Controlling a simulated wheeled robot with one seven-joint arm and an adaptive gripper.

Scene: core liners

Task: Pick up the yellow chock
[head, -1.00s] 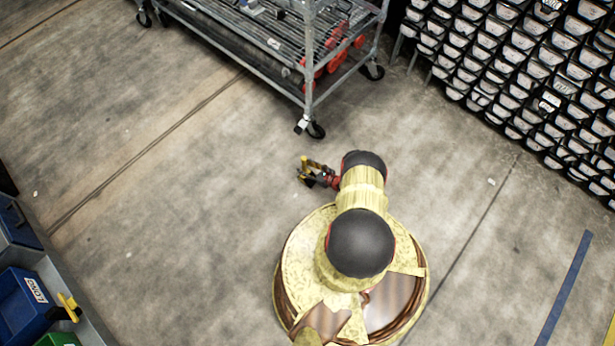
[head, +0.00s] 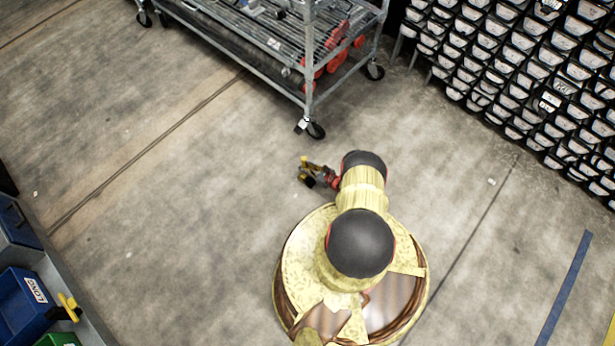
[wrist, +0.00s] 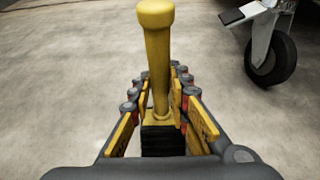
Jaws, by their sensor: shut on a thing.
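The yellow chock (wrist: 157,60) has a yellow handle with a rounded end and a dark ribbed block at its base. In the wrist view it stands between the fingers of my gripper (wrist: 160,105), which is shut on it near the base of the handle. In the head view the chock (head: 306,162) is small, at the end of my arm, beside my gripper (head: 318,174). I cannot tell from these views whether it touches the floor.
A grey wire cart (head: 300,75) stands at the top, its caster (head: 315,130) close beyond my gripper. The caster also shows in the wrist view (wrist: 270,55). Racks of black bins (head: 530,80) fill the upper right. Blue bins (head: 25,300) stand at lower left. Floor to the left is clear.

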